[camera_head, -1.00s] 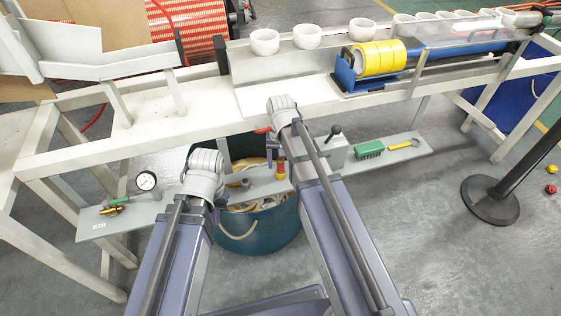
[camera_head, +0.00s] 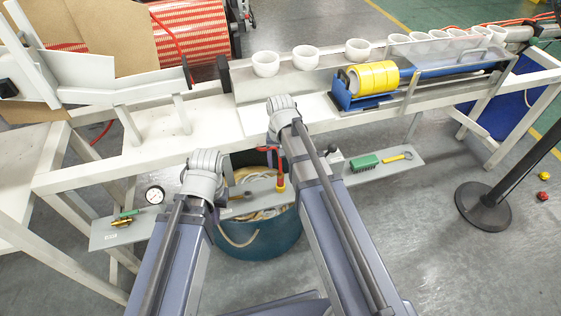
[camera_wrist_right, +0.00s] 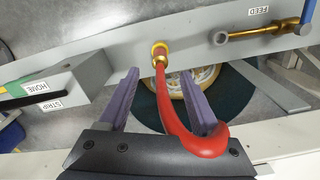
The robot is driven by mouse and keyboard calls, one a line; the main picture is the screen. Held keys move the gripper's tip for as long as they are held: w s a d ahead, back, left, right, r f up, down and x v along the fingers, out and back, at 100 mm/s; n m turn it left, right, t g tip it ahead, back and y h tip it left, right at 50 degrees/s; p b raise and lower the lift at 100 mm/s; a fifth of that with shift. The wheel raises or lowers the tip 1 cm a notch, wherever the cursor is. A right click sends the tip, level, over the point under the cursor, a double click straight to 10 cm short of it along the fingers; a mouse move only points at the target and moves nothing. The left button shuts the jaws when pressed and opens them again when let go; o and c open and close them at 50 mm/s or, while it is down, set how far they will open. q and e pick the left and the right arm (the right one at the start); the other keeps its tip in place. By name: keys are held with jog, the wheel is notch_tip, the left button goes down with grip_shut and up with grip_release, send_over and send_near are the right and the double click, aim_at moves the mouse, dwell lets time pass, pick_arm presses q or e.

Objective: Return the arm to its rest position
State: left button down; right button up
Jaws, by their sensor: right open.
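My right gripper (camera_wrist_right: 160,85) shows in the right wrist view with its two purple fingers apart. A red hooked lever (camera_wrist_right: 178,120) runs from a brass fitting (camera_wrist_right: 159,54) on the grey shelf back between the fingers, its curved end near the gripper's body. I cannot tell whether it touches the gripper. In the head view the red lever (camera_head: 281,172) shows beside my right arm (camera_head: 315,195), which reaches over the shelf and hides the right gripper. My left arm (camera_head: 190,215) is bent in front of the shelf; its gripper is not in view.
A bucket (camera_head: 262,240) stands below. A black-based post (camera_head: 484,206) stands right.

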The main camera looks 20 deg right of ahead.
dwell(0.4)
jog(key=s+a+n+h, duration=0.1)
jog(key=s+a+n, duration=0.35)
jog(key=s, duration=0.35)
jog(key=s+a+n, duration=0.3)
jog(key=s+a, duration=0.3)
jog(key=s, duration=0.1)
notch_tip(320, 180, up, 17)
jog(key=p, duration=1.6)
jog(key=shift+w, duration=0.3)
jog(key=shift+f+m, duration=0.15)
jog(key=shift+m, duration=0.1)
